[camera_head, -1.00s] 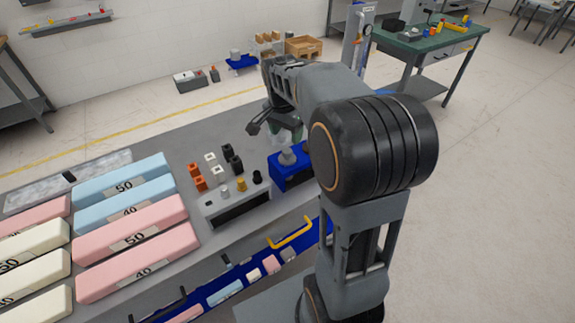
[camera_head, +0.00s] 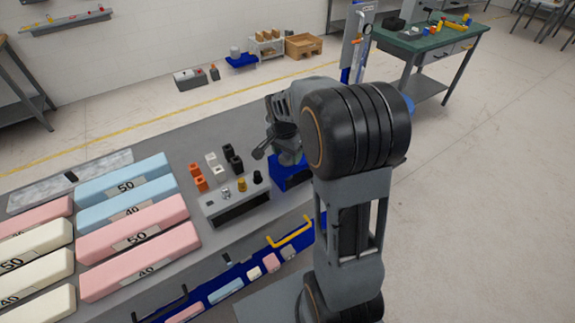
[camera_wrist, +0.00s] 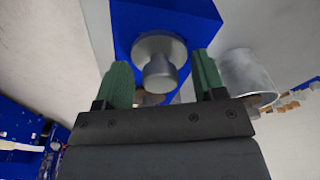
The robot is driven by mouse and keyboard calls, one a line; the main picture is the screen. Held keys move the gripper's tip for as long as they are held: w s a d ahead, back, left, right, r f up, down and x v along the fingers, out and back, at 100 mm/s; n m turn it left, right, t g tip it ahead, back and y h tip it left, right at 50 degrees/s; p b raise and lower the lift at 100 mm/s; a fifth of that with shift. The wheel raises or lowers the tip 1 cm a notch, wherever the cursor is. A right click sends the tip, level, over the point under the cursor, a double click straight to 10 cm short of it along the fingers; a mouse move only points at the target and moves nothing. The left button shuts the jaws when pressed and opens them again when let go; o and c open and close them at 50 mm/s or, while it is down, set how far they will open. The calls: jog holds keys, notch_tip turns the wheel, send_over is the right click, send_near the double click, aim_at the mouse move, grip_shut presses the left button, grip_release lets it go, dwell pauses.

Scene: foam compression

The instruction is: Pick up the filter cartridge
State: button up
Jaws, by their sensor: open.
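A grey round piece with a wide flange and a narrower knob (camera_wrist: 160,68), which I take to be the filter cartridge, sits on a blue block (camera_wrist: 190,14) in the wrist view. My gripper (camera_wrist: 161,66) is open, with one green finger on each side of the knob. I see no clear contact. In the head view the blue block (camera_head: 291,178) stands at the bench's right end, under my gripper. The grey piece is hidden there behind my arm.
A metallic cylinder (camera_wrist: 247,77) is close to the right finger in the wrist view. In the head view, a grey holder with small knobs (camera_head: 235,202) stands left of the blue block, with small orange, white and black pieces behind it. Long foam bars (camera_head: 138,255) lie further left.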

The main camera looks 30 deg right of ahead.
grip_shut()
dwell(0.5)
jog(key=shift+r, duration=0.15)
notch_tip(320, 180, up, 18)
dwell(0.8)
